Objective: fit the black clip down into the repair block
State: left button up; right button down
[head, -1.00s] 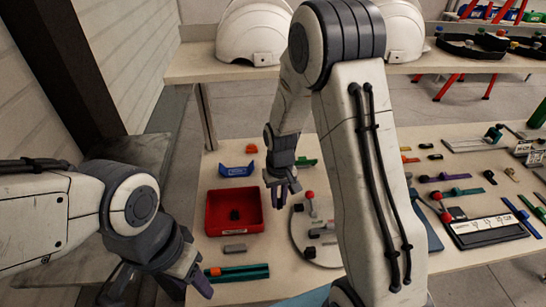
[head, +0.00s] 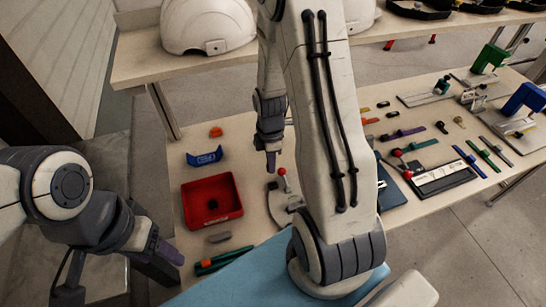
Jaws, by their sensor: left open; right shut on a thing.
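My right gripper (head: 271,160) points down over the table, right of the red tray. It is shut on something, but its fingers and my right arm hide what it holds. My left gripper (head: 160,250) is open and empty at the lower left, off the table's left edge. A small black piece (head: 213,204) lies in the red tray (head: 203,224); I cannot tell whether it is the black clip. A small grey block (head: 218,238) lies in front of the tray; I cannot tell whether it is the repair block.
A blue holder (head: 204,157) and an orange piece (head: 216,132) lie behind the tray. A green bar (head: 222,260) lies in front. A red-knobbed clamp (head: 282,172) stands near my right gripper. White helmets (head: 204,25) stand on the back shelf. My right arm hides the middle.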

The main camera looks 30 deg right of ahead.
jog(key=shift+s+d+r+n, duration=0.1)
jog(key=shift+s+d+n, duration=0.2)
jog(key=shift+n, duration=0.2)
notch_tip(320, 180, down, 5)
jog(key=b, duration=0.4)
jog(key=shift+f, duration=0.45)
dwell(1.7)
jog(key=shift+f+b, duration=0.75)
jog(key=shift+f, duration=0.45)
